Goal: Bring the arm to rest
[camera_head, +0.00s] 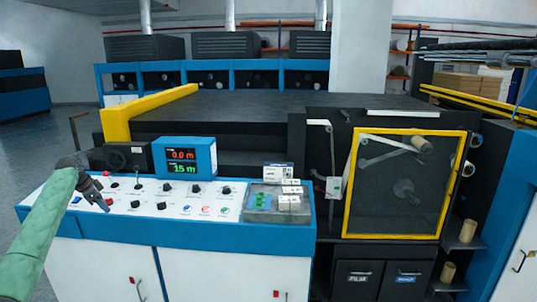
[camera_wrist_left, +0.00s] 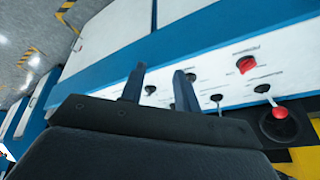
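My left arm, in a green sleeve, comes in from the left in the head view. Its dark left gripper (camera_head: 105,202) hangs over the left part of the control panel (camera_head: 230,230). In the left wrist view the two fingers of the left gripper (camera_wrist_left: 158,78) stand apart with nothing between them, and the white panel with its knobs lies beyond. Whether the fingertips touch the panel cannot be told. My right gripper is in neither view.
The panel bears knobs, buttons and a red-knobbed lever (camera_wrist_left: 278,112). A digital display (camera_head: 185,158) stands at its back edge, and a clear tray (camera_head: 262,213) at its right. A yellow-framed guard door (camera_head: 348,215) is further right. Open floor (camera_head: 60,150) lies at left.

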